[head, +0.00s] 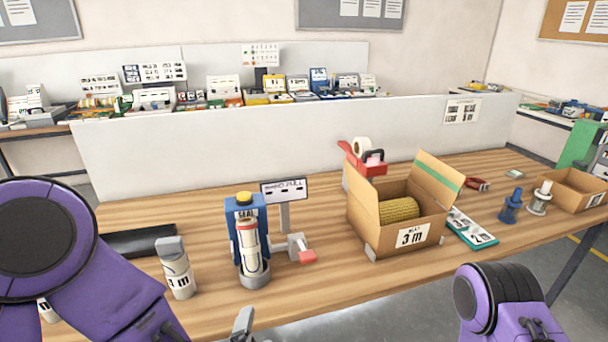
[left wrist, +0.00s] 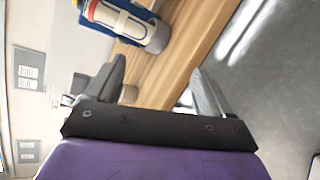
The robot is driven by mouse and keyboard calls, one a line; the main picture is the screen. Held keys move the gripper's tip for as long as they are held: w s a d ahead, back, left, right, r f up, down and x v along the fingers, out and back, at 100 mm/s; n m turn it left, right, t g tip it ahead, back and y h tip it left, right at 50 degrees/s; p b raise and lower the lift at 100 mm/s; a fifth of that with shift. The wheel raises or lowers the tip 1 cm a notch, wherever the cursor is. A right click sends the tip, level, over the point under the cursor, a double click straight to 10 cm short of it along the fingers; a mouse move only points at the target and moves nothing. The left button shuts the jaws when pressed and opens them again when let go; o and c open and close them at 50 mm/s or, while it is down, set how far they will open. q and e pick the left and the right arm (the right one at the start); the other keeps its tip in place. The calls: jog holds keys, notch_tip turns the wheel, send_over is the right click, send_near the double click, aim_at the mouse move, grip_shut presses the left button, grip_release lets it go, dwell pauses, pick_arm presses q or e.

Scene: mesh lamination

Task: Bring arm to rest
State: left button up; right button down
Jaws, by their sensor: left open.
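My left arm (head: 85,265) comes in from the left of the head view, over the front left of the table. Only one fingertip of my left gripper (head: 244,320) shows there, at the bottom edge, in front of the blue seal device. In the left wrist view my left gripper (left wrist: 158,68) has its fingers wide apart with nothing between them, near the table's front edge. My right arm (head: 500,305) shows at the bottom right of the head view, in front of the table. The right gripper is out of view.
The wooden table (head: 330,280) holds a blue seal device (head: 240,215), a white canister (head: 176,270) and an open carton (head: 395,238) with a yellow mesh roll (head: 398,209). The front middle of the table is clear.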

pick_arm(q)
jog(key=s+a+f+m+g, duration=0.3)
jog(key=a+f+m, duration=0.2)
jog(key=f+m, duration=0.25)
jog(key=s+a+f+m+g, duration=0.3)
jog(key=a+f+m, duration=0.25)
jog(key=f, duration=0.35)
jog(key=s+a+f+m+g+y, duration=0.1)
jog(key=s+a+f+g, duration=0.1)
jog(key=s+a+f, duration=0.2)
jog(key=s+a+f+m+g+y, duration=0.2)
jog(key=s+a+f, duration=0.3)
jog(key=s, duration=0.5)
jog(key=shift+s+a+g, duration=0.3)
jog(key=shift+a+g, duration=0.2)
jog(key=shift+a, duration=0.35)
